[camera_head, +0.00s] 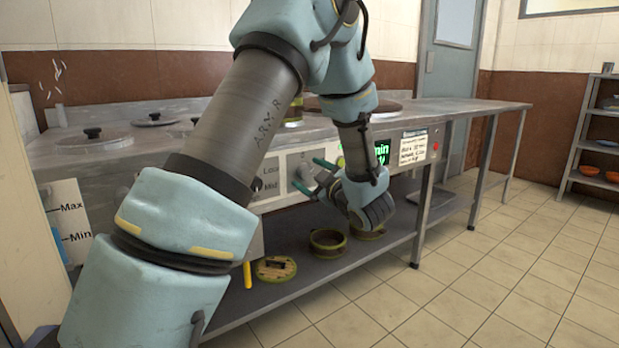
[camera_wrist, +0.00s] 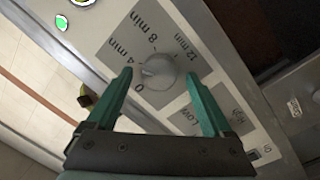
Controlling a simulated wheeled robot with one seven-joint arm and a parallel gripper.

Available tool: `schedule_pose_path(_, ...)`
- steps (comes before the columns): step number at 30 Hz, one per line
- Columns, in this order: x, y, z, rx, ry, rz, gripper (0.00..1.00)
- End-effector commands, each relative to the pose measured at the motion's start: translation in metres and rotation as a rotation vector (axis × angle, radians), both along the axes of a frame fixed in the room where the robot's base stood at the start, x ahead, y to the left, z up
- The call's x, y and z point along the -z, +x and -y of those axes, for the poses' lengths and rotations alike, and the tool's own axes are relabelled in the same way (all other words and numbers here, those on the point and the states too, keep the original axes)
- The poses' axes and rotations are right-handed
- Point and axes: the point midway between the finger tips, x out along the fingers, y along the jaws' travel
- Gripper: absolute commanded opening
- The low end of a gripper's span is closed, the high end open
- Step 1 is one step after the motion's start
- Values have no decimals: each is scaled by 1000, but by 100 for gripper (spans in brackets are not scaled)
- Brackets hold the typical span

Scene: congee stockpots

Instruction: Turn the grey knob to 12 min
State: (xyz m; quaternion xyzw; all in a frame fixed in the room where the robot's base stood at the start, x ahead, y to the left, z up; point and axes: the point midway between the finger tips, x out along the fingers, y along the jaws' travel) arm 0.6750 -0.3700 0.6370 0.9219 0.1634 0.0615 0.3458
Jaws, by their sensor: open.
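The grey knob (camera_wrist: 160,72) sits on a dark dial plate marked 0, 4 min, 8 min and 12 min (camera_wrist: 190,47). A pale mark on the knob seems to point left, around between 0 and 4 min; the exact angle is hard to read. My gripper (camera_wrist: 159,76) is open, with one green finger on each side of the knob and a visible gap to it. I cannot tell how far the tips are from the panel. In the head view my gripper (camera_head: 311,175) is at the stove's front panel, where the knob is small and hard to make out.
The counter (camera_head: 465,105) has lidded pots (camera_head: 93,138) on the left. A green display (camera_head: 381,152) and a red button (camera_head: 435,146) are right of my gripper. The tiled floor is clear in front.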

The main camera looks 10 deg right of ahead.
Motion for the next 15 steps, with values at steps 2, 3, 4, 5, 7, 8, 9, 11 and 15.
schedule_pose_path(2,0,2,-1,0,0,0,85)
schedule_pose_path(3,0,2,-1,0,0,0,85)
schedule_pose_path(4,0,2,-1,0,0,0,85)
schedule_pose_path(5,0,2,-1,0,0,0,85)
schedule_pose_path(7,0,2,-1,0,0,0,85)
schedule_pose_path(8,0,2,-1,0,0,0,85)
schedule_pose_path(9,0,2,-1,0,0,0,81)
schedule_pose_path(11,0,2,-1,0,0,0,74)
schedule_pose_path(15,0,1,0,0,0,0,58)
